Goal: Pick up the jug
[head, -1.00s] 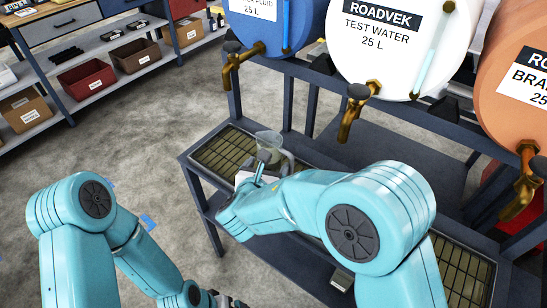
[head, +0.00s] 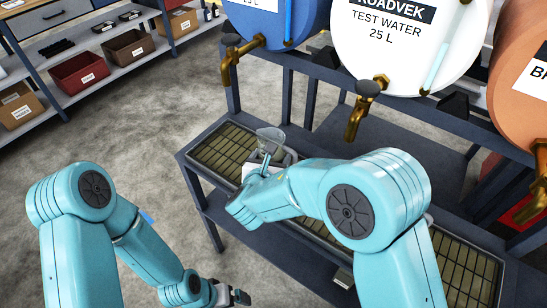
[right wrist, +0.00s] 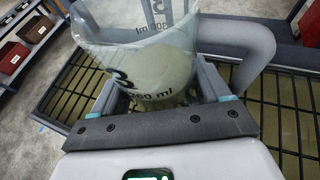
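The jug (head: 270,139) is a clear measuring jug with dark markings and a grey handle. It is at the left part of the grated drip tray (head: 224,144), in front of the barrels. In the right wrist view the jug (right wrist: 155,62) fills the space between the fingers of my right gripper (right wrist: 160,82), with its handle to the right. The fingers lie against both sides, shut on it. I cannot tell whether its base touches the grate. My left gripper (head: 232,294) is low at the bottom of the head view, empty, with its fingers apart.
A blue barrel (head: 270,18), a white test water barrel (head: 400,60) and an orange barrel (head: 520,90) with brass taps hang over the trolley (head: 215,205). Shelves with bins (head: 80,73) stand at the back left. The floor on the left is clear.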

